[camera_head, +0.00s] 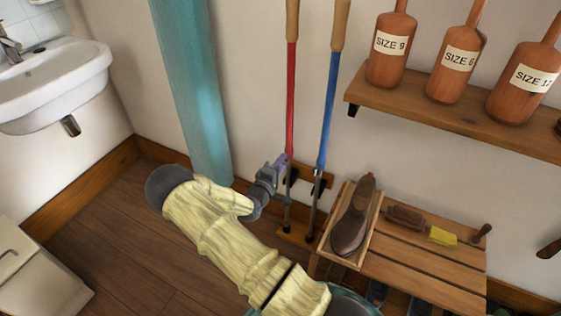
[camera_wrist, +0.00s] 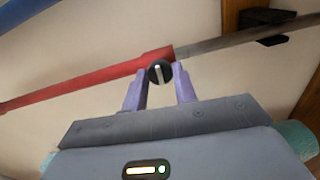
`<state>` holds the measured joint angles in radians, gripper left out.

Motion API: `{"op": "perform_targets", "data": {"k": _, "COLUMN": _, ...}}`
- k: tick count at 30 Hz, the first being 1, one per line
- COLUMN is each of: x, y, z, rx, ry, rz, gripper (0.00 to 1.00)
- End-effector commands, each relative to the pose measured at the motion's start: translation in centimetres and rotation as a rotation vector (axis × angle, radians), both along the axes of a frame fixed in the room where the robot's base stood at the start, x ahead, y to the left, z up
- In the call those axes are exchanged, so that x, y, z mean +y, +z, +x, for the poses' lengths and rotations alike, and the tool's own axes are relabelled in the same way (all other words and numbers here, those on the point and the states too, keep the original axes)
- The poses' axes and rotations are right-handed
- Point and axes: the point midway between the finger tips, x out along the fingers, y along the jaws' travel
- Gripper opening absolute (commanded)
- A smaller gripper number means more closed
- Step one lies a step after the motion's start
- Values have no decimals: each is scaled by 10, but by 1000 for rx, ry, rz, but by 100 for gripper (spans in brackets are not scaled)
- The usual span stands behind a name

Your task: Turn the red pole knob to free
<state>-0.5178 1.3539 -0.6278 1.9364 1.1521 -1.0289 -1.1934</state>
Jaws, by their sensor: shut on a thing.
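The red pole (camera_head: 290,95) stands upright against the wall, with a tan grip on top and a grey lower shaft; it also crosses the wrist view (camera_wrist: 90,87) at a slant. Its knob (camera_wrist: 160,73) is a small dark disc with a pale bar mark, at the joint of the red and grey parts. My gripper (camera_wrist: 160,82) is at the knob, its two purple fingers on either side of it, shut on it. In the head view my gripper (camera_head: 279,165) is beside the red pole's lower part, and the knob is hidden there.
A blue pole (camera_head: 329,105) stands close to the right of the red one. A slatted bench (camera_head: 420,262) with a shoe (camera_head: 353,217) in a tray is to the right. A wall shelf (camera_head: 450,120) holds orange shoe forms. A teal post (camera_head: 195,90) is to the left.

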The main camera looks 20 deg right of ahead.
Motion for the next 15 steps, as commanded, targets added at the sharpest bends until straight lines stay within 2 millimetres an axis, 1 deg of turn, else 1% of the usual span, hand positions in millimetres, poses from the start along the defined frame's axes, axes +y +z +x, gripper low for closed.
{"op": "perform_targets", "data": {"k": 6, "x": 0, "y": 1, "z": 0, "rx": 53, "ry": 1, "rz": -41, "gripper": 5}}
{"op": "perform_targets", "data": {"k": 15, "x": 0, "y": 0, "z": 0, "rx": 65, "ry": 0, "rz": -50, "gripper": 5}}
